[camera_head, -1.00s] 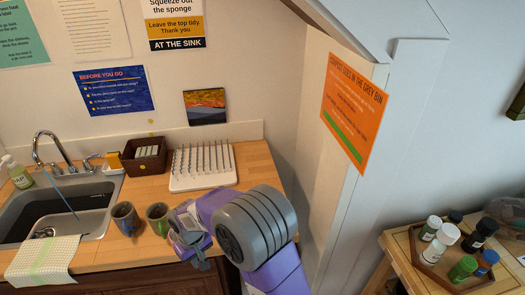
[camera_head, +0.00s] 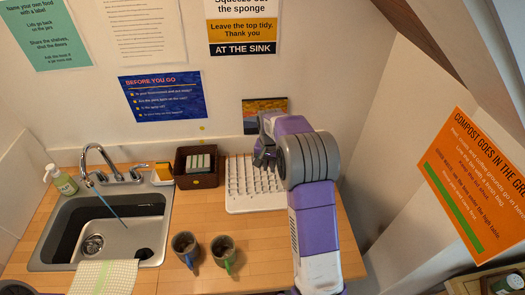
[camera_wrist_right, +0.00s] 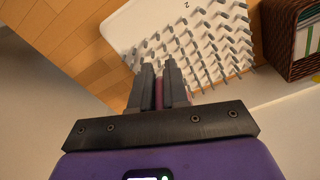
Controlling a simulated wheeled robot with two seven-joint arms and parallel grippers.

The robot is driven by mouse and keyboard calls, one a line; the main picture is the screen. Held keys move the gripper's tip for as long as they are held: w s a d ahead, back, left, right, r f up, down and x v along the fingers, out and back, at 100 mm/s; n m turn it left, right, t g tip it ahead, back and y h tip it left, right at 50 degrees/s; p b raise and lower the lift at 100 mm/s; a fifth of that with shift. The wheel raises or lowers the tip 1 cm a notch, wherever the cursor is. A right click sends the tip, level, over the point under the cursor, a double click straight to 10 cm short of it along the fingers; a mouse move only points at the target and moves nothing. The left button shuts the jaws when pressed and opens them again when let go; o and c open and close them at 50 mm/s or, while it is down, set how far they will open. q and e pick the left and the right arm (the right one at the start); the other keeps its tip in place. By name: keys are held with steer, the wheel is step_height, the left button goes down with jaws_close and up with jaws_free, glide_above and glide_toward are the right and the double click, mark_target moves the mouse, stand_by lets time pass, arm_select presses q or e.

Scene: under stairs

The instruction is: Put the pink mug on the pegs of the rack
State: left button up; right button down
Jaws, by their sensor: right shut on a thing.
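The rack (camera_head: 252,206) is a white board with rows of upright grey pegs on the wooden counter, and its pegs also fill the upper right of the wrist view (camera_wrist_right: 135,22). My right gripper (camera_head: 264,156) is over the back part of the rack. In the wrist view its fingers (camera_wrist_right: 160,80) are shut on a thin strip of the pink mug (camera_wrist_right: 159,94). The rest of the mug is hidden by the fingers, and I cannot see it in the head view. I cannot tell whether it touches the pegs.
Two dark mugs, one with a blue handle (camera_head: 185,246) and one with a green handle (camera_head: 224,250), stand in front of the rack. A brown basket (camera_head: 197,180) is just left of it. The sink (camera_head: 60,240) is further left. A small picture (camera_head: 265,108) is behind the rack.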

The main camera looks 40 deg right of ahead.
steer(key=shift+w+d, duration=0.1)
steer(key=shift+d, duration=0.15)
steer(key=shift+s+f, duration=0.2)
steer(key=shift+f, duration=4.45)
steer(key=c, duration=1.6)
jaws_free()
steer(key=shift+f, duration=0.15)
steer(key=o, duration=0.5)
steer(key=r, duration=1.2)
steer(key=shift+s+a+r, duration=0.2)
steer(key=shift+s, duration=0.1)
